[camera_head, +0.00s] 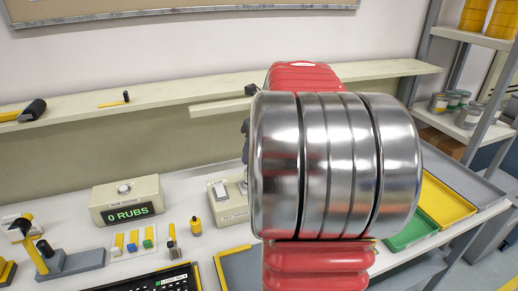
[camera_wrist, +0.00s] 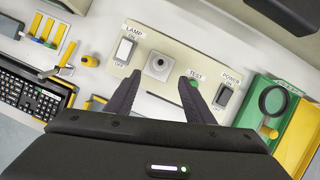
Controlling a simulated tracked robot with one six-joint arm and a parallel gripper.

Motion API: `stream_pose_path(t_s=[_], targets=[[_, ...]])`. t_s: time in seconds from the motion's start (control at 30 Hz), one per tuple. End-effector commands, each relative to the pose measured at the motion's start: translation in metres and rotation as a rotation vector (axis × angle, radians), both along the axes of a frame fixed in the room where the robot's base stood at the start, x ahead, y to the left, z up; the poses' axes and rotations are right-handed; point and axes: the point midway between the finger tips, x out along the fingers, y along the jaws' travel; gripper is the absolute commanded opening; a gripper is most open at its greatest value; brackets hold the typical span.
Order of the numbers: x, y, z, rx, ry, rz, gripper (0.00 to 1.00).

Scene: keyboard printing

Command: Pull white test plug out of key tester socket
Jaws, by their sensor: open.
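The key tester (camera_wrist: 212,75) is a cream panel in the wrist view, with a LAMP switch, a green TEST button and a POWER switch. Between the LAMP switch and the TEST button is a square grey socket plate with a round pale piece (camera_wrist: 158,64), dark at its centre. I cannot tell whether this is the white plug seen end-on or the bare socket. My gripper (camera_wrist: 160,78) is open, its two dark fingers apart, pointing at the round piece, with nothing visible between them. In the head view the tester (camera_head: 222,206) is partly hidden behind my arm, and my gripper is hidden.
A box reading "0 RUBS" (camera_head: 127,203) stands left of the tester. A yellow-capped bottle (camera_head: 195,226) and small coloured pieces lie near it. A keyboard (camera_wrist: 28,92) is at the left of the wrist view. Green (camera_head: 410,234) and yellow trays are at the right. A shelf (camera_head: 190,93) runs behind.

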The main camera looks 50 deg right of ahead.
Motion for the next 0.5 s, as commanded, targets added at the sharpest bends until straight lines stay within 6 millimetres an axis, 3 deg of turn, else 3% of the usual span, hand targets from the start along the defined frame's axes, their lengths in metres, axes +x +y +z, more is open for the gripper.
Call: stream_pose_path(t_s=[0.5], targets=[[0.027,-0.005,-0.068,0.002,0.002,0.002,0.48]])
